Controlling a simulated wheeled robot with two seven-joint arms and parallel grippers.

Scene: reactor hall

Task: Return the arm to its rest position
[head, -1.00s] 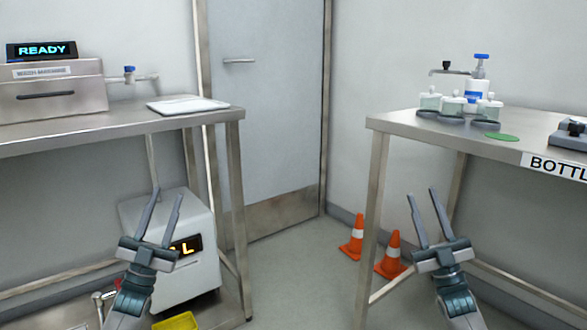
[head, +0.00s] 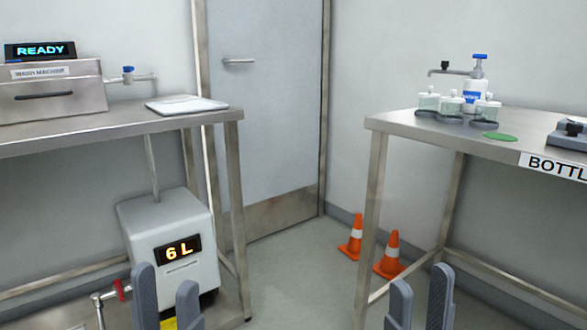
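My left gripper (head: 167,292) is low in the head view, in front of the lower part of the white box with the "6 L" display. Its two fingers stand apart with nothing between them. My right gripper (head: 419,295) is at the bottom right of the view, in front of the floor and the right table's legs. Its fingers are also apart and empty. Only the fingers of both grippers show; the arms behind them are out of the frame.
A steel table (head: 110,126) on the left bears a metal box (head: 50,92) and a white tray (head: 186,106). The white "6 L" box (head: 172,225) stands below it. A right table (head: 440,127) bears several jars and a bottle (head: 475,95). Orange cones (head: 390,255) stand on the floor.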

